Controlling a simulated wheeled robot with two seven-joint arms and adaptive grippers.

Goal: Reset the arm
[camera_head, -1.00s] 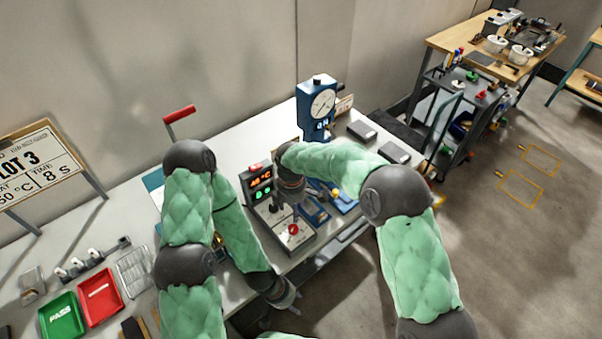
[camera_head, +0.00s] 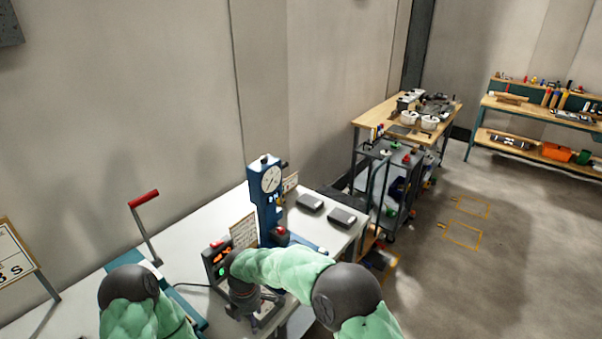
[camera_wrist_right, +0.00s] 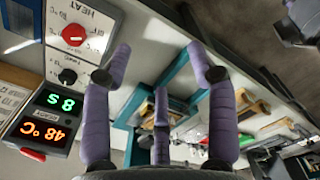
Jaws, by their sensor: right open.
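My right arm comes in from the lower right in the head view, its right gripper (camera_head: 262,318) pointing down beside the heater control box (camera_head: 217,262). In the right wrist view the purple fingers (camera_wrist_right: 160,62) are spread apart with nothing between them. The control box shows there with a red knob (camera_wrist_right: 73,35), a black knob (camera_wrist_right: 67,76) and a lit display (camera_wrist_right: 45,116) reading 48 °C and 8 S. My left arm (camera_head: 135,300) shows only at the lower left edge of the head view; its gripper is outside the frame.
A blue dial-gauge press (camera_head: 265,205) stands behind the control box. Two dark blocks (camera_head: 310,203) lie on the white table's right end. A red-handled lever (camera_head: 143,198) stands at left. A cart (camera_head: 392,185) and wooden bench (camera_head: 375,118) stand beyond; floor at right is open.

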